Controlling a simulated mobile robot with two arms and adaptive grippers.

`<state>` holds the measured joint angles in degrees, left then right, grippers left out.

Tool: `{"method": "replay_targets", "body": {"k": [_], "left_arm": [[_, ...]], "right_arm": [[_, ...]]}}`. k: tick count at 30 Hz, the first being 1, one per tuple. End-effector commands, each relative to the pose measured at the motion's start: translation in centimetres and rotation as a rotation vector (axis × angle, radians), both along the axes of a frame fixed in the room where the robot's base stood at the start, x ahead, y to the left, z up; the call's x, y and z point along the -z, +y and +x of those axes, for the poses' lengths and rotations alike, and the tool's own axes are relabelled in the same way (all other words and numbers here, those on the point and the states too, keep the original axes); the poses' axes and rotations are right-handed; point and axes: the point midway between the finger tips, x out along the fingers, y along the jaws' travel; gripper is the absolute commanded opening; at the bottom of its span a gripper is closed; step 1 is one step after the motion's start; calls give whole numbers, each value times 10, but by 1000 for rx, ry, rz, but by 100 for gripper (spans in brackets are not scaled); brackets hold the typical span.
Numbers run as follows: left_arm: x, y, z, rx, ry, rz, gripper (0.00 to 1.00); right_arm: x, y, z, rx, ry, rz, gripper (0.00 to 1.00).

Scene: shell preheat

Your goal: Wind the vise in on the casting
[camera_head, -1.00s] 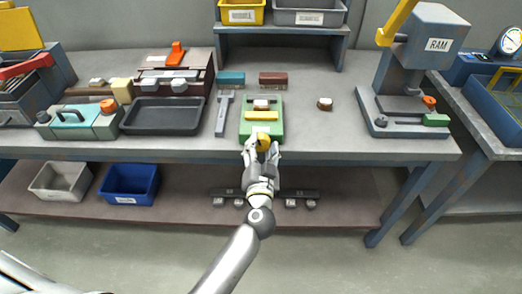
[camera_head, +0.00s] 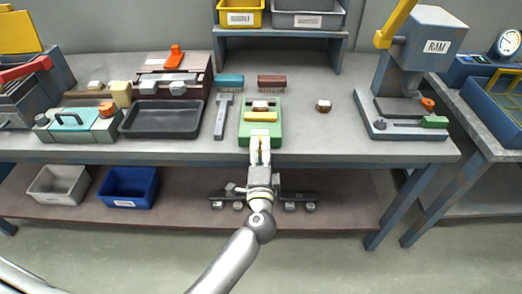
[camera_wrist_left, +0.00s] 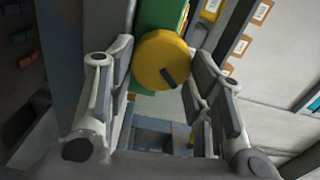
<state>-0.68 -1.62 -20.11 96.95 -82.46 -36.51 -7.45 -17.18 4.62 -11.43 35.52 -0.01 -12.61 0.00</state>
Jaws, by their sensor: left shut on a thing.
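The green vise (camera_head: 245,133) stands at the front edge of the bench, with a yellow jaw bar (camera_head: 261,117) across it. The casting (camera_head: 260,105), a small brown and pale block, sits in the vise behind the yellow bar. I cannot tell whether the bar touches it. My left gripper (camera_head: 260,142) is at the front of the vise, shut on the round yellow vise knob (camera_wrist_left: 160,58). In the left wrist view, the knob, with a dark mark on its face, lies between the two finger pads (camera_wrist_left: 165,75). The fingers hide the knob in the head view.
A grey long-handled tool (camera_head: 222,117) lies just left of the vise and a dark tray (camera_head: 160,120) farther left. A small brown block (camera_head: 324,106) sits to the right, before the RAM press (camera_head: 405,80).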

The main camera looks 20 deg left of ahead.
Motion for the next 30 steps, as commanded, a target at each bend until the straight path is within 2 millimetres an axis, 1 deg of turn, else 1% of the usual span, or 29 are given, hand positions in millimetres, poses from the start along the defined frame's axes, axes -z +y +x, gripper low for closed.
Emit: {"method": "replay_targets", "body": {"k": [9, 15, 21, 30], "left_arm": [[0, 0, 0, 2, 84, 288, 24], [1, -1, 0, 3, 130, 449, 24], [3, 0, 0, 2, 166, 572, 24], [4, 0, 0, 3, 194, 670, 24]], "right_arm": [[-12, 2, 0, 1, 0, 2, 70], [-19, 2, 0, 1, 0, 2, 70], [-25, 2, 0, 1, 0, 2, 70], [-29, 2, 0, 0, 0, 2, 70]]}}
